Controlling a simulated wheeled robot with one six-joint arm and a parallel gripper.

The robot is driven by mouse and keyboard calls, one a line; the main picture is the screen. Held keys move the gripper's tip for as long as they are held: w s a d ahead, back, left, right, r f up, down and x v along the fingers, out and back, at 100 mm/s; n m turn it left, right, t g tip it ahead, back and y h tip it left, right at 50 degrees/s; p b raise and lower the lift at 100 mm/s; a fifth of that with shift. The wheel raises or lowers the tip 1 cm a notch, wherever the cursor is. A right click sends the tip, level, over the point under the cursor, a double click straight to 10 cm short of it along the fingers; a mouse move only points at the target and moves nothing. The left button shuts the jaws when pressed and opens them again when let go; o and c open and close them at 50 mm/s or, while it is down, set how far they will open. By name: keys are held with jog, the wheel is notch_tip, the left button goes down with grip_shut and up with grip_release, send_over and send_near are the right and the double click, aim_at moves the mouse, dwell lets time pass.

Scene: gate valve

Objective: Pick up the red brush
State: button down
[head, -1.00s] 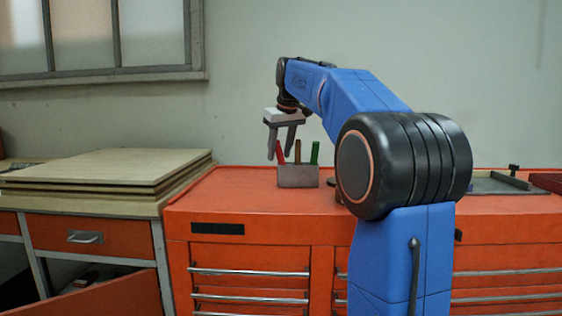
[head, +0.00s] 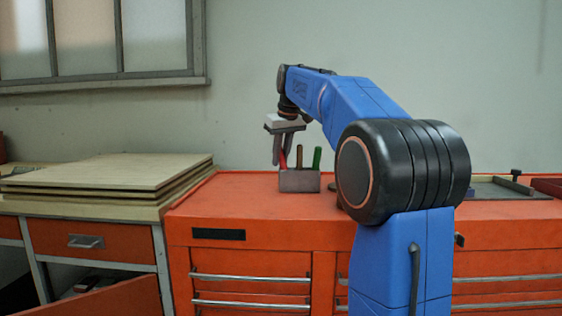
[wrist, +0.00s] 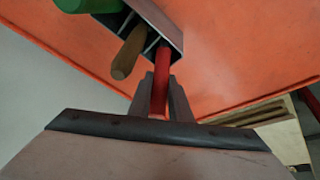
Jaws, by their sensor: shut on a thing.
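The red brush (head: 283,161) stands in the left part of a small grey holder (head: 299,181) on the orange cabinet, and only its handle shows. My gripper (head: 280,153) is above the holder's left side, pointing down, with its fingers shut on the red handle. In the wrist view the red brush (wrist: 162,78) runs from between the fingers (wrist: 160,98) into the holder (wrist: 160,22). The brush's lower end is hidden inside the holder.
A brown handle (head: 299,155) and a green handle (head: 317,158) stand in the same holder, just right of the red one. Stacked boards (head: 105,172) lie on the bench at left. A dark tray (head: 500,188) lies at right. The cabinet top (head: 225,195) left of the holder is clear.

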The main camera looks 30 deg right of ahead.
notch_tip(320, 180, up, 6)
jog(key=shift+s+r, duration=0.15)
jog(key=s+a, duration=0.2)
jog(key=s, duration=1.5)
jog(key=shift+s+a, duration=0.3)
jog(key=shift+w, duration=0.1)
dwell(1.4)
